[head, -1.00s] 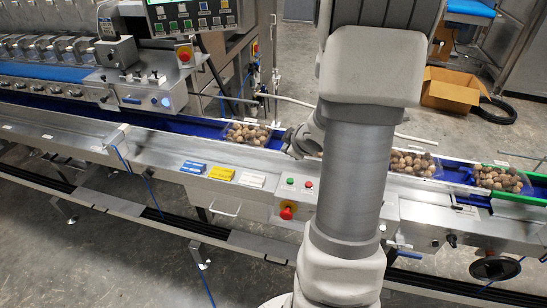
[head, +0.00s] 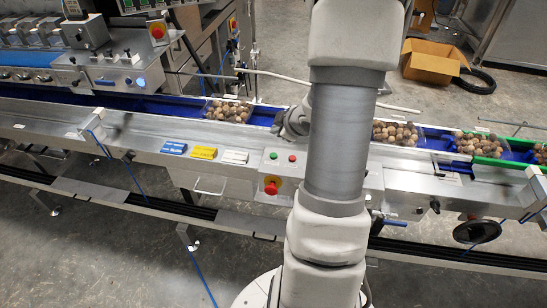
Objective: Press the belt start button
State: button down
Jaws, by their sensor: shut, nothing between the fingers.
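The small control panel on the conveyor's front holds a green button (head: 273,155) and a red button (head: 292,158). No label is readable, but the green button is likely the belt start. My gripper (head: 279,127) is partly hidden behind my own arm. Its visible end is over the blue belt, above and behind the buttons in the picture. It looks shut and empty, apart from both buttons.
Clear trays of brown, nut-like items stand on the blue belt, one left of my arm (head: 228,111) and several to the right. Blue (head: 174,148), yellow (head: 203,152) and white (head: 234,157) labels lie on the ledge. A cardboard box (head: 432,62) is on the floor behind.

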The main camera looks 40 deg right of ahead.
aim_at(273, 155)
jog(key=shift+f+b, duration=3)
jog(key=shift+f, duration=0.6)
jog(key=shift+f+b, duration=0.3)
jog(key=shift+f, duration=0.15)
